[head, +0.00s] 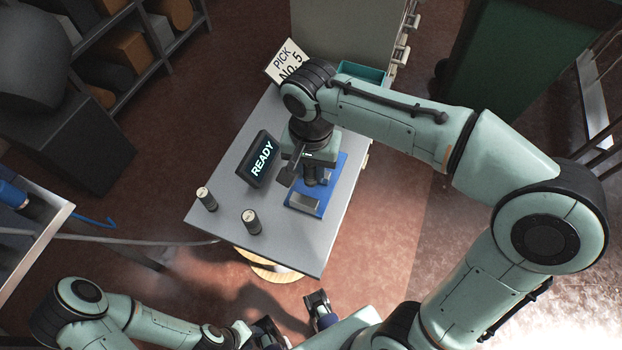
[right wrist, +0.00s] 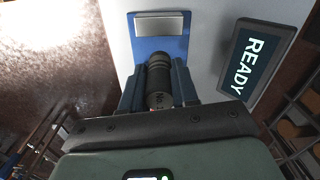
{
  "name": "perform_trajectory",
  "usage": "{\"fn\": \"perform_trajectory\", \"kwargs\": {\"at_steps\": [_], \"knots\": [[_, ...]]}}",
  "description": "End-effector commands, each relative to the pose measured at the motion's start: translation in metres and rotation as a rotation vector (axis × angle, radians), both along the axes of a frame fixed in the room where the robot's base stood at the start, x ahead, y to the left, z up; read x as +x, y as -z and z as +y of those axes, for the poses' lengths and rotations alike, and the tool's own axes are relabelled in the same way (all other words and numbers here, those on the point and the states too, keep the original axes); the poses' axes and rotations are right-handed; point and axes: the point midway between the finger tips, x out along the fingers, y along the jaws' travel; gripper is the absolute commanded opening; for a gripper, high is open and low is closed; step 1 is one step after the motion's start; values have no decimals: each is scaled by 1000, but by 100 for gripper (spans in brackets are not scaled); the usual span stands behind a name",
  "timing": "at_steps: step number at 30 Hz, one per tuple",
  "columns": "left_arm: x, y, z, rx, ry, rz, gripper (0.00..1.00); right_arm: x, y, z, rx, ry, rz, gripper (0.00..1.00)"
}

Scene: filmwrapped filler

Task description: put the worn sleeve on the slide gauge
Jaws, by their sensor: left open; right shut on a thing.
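My right gripper (head: 312,168) is shut on a dark ribbed sleeve (right wrist: 158,86), with a finger on each side of it in the right wrist view. The gripper and sleeve are over the blue slide gauge (head: 321,199), which carries a pale metal plate. In the right wrist view the gauge (right wrist: 136,50) extends beyond the sleeve. I cannot tell whether the sleeve touches it. Two other dark cylinders with pale tops, one (head: 207,201) near the left corner and one (head: 252,224) nearer the front, stand upright on the table. My left gripper (head: 292,317) is open and empty below the table's front edge.
A tilted READY display (head: 261,160) stands left of the gauge on the grey table (head: 225,182). A PICK No. 5 sign (head: 287,62) and a teal bin (head: 362,72) are at the back. The table's front right part is clear.

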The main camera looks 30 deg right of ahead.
Motion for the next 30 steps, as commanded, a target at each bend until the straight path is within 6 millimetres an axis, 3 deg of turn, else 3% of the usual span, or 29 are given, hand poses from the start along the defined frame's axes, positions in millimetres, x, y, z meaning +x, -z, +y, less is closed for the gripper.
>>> {"fn": "perform_trajectory", "kwargs": {"at_steps": [9,22,23,24,25,30], "knots": [[-2,8,0,0,0,2,43,-1,41,0,-2,0,3,0],[-3,11,0,0,0,3,43,0,47,0,-1,0,1,0],[-3,10,0,0,0,3,43,0,47,0,-1,0,1,36],[-3,10,0,0,0,3,43,0,47,0,-1,0,1,49],[-3,10,0,0,0,3,43,0,47,0,-1,0,1,55],[-3,10,0,0,0,3,43,0,46,0,-1,0,1,55]]}}
